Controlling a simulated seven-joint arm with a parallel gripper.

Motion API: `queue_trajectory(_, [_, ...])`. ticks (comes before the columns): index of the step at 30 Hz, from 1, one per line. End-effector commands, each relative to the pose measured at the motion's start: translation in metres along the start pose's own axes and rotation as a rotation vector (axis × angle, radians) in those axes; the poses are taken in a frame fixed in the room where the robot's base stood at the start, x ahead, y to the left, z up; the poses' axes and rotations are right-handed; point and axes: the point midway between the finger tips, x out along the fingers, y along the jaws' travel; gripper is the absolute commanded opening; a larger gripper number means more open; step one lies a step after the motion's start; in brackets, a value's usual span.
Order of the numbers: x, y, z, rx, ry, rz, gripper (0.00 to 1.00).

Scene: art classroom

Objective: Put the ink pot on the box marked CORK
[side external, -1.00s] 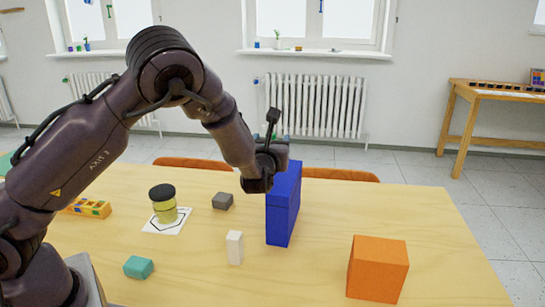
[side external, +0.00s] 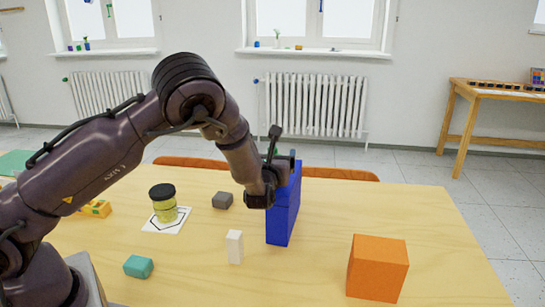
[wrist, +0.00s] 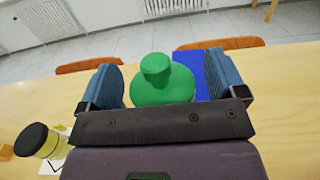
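A green pot with a round knob on top (wrist: 165,82), which seems to be the ink pot, stands between my two fingers in the wrist view. My gripper (side external: 275,182) is low over the table at the left of the tall blue block (side external: 283,218). Its blue-grey fingers (wrist: 165,88) are wide apart, with a narrow gap visible on each side of the pot. The block also shows behind the right finger (wrist: 219,63). I can read no CORK marking on any box.
A yellow jar with a black lid (side external: 163,205) stands on a white marked card (side external: 180,222).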

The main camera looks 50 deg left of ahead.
Motion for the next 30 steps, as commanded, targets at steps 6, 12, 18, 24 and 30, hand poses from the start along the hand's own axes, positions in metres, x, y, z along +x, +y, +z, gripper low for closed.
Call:
queue_trajectory(6, [-0.004,-0.001,0.004,0.000,0.001,-0.001,0.90])
queue_trajectory(12, [-0.040,-0.001,0.003,0.000,0.003,-0.005,0.90])
queue_trajectory(18, [-0.083,-0.001,0.003,-0.001,0.002,-0.004,0.90])
queue_trajectory(24, [-0.112,-0.001,0.003,-0.001,0.001,-0.002,0.90])
queue_trajectory(30, [-0.120,0.000,0.004,-0.001,0.000,0.001,0.90])
